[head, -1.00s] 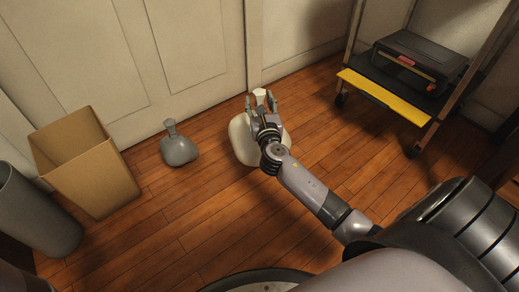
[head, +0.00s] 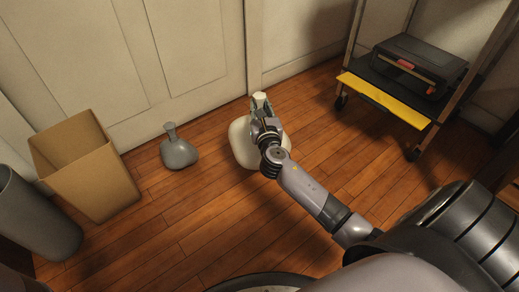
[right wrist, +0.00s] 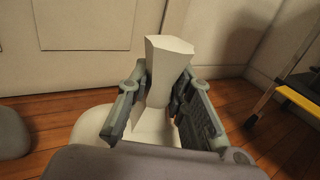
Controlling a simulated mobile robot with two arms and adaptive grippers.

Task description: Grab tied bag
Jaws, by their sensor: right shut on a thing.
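A cream tied bag (head: 240,146) stands on the wood floor near the wall, partly hidden by my right arm. My right gripper (head: 261,105) is over it and shut on its tied neck. In the right wrist view the fingers of the right gripper (right wrist: 157,100) press on both sides of the pale neck (right wrist: 166,68), and the bag's rounded body (right wrist: 92,123) shows below. A smaller grey tied bag (head: 178,152) stands on the floor to the left, apart from the gripper. My left gripper is not in view.
An open cardboard box (head: 100,187) and a grey cylindrical bin (head: 36,218) stand at the left. A wheeled cart with a yellow-edged shelf (head: 384,98) holds a dark case (head: 419,64) at the right. The floor between is clear.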

